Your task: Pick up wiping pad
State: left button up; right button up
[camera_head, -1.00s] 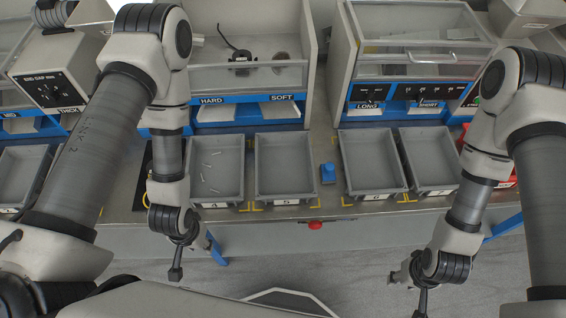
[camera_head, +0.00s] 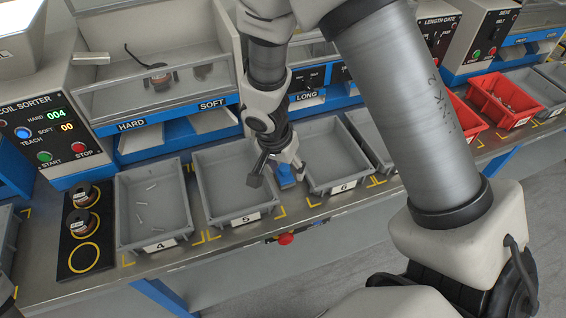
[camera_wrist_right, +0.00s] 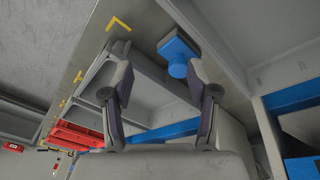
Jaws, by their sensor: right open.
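The wiping pad is a small blue block with a round blue knob (camera_wrist_right: 178,50). In the head view the pad (camera_head: 285,178) sits on the bench between bins 5 and 6, partly hidden by my right gripper. My right gripper (camera_head: 276,172) is open and empty, pointing down over the gap between those bins. I cannot tell the exact height above the pad. My left gripper is not in view.
Grey bin 5 (camera_head: 205,190) and grey bin 6 (camera_head: 318,184) flank the pad closely. Bin 4 (camera_head: 126,215) holds several small pins. A red stop button (camera_head: 286,239) is on the bench front. Sorter cabinets rise behind; red bins (camera_head: 520,121) stand at right.

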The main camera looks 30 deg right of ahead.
aim_at(284, 167)
jog(key=shift+w+r+t+b, duration=0.25)
jog(key=shift+w, duration=0.25)
jog(key=shift+w+r+t+b, duration=0.2)
jog(key=shift+w+t+b, duration=0.05)
jog(key=shift+w, duration=0.2)
jog(key=shift+w+r+b, duration=0.1)
jog(key=shift+w+b, duration=0.15)
jog(key=shift+b, duration=0.15)
jog(key=b+x, duration=0.1)
jog(key=x, duration=0.2)
jog(key=b+x, duration=0.1)
jog(key=x, duration=0.2)
jog(key=shift+w+d+b, duration=0.2)
jog(key=shift+d+b, duration=0.05)
jog(key=shift+b, duration=0.15)
jog(key=shift+w+d+f, duration=0.1)
jog(key=shift+d+f, duration=0.05)
jog(key=shift+f, duration=0.1)
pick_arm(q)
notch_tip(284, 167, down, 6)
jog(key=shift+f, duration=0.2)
pick_arm(e)
jog(key=shift+r, duration=0.1)
grip_shut()
